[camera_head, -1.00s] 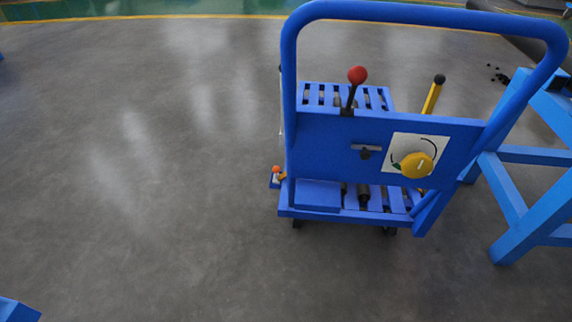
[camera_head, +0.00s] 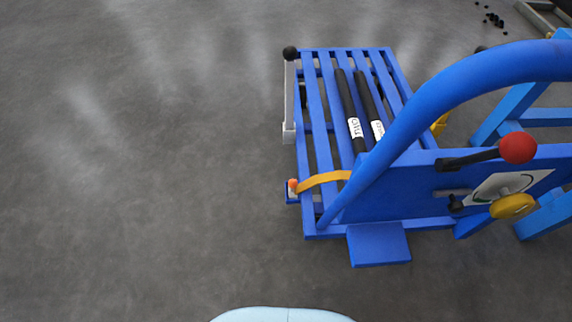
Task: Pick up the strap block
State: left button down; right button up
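A blue cart (camera_head: 310,130) with a slatted deck stands right of centre. A yellow-orange strap (camera_head: 324,180) curves from the cart's frame to a small blue block (camera_head: 292,196) with an orange and white top at the cart's left edge. This may be the strap block; no label shows. The block appears to touch the cart's side, but I cannot tell how it is fixed. Neither of my grippers is in view.
Two black rods (camera_head: 350,110) with white labels lie on the deck. A red-knobbed lever (camera_head: 517,149), a yellow knob (camera_head: 512,206) and the blue handle tube (camera_head: 450,90) stand at right. The grey floor (camera_head: 130,180) at left is clear.

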aim_at(292, 184)
jog(key=i+j+z, duration=0.2)
jog(key=j, duration=0.55)
jog(key=i+j+z, duration=0.15)
jog(key=j, duration=0.6)
jog(key=j+z, duration=0.2)
jog(key=j, duration=0.55)
